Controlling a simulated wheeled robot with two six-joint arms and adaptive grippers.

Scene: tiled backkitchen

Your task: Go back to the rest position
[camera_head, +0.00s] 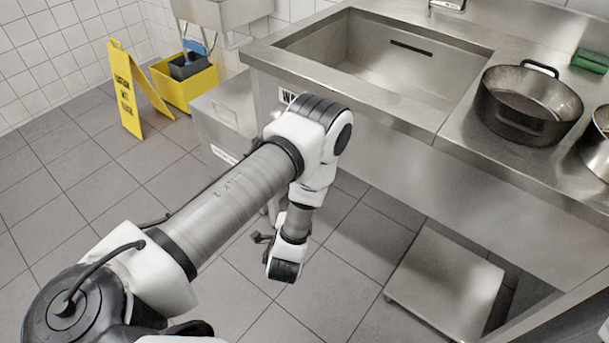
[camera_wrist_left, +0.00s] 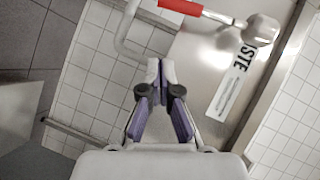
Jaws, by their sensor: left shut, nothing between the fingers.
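My left arm comes in from the left in the head view, bends over the floor in front of the steel sink unit, and its wrist hangs down. The gripper fingers are hard to make out there. In the left wrist view my left gripper (camera_wrist_left: 160,72) shows clearly. Its fingertips are together with nothing between them. My right gripper is in neither view.
A steel sink (camera_head: 385,65) and a dark pot (camera_head: 528,112) are at the upper right. A steel shelf (camera_head: 445,285) is below. A yellow floor sign (camera_head: 125,88) and yellow bucket (camera_head: 177,88) stand at the upper left. Tiled floor (camera_head: 95,230) is open at left.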

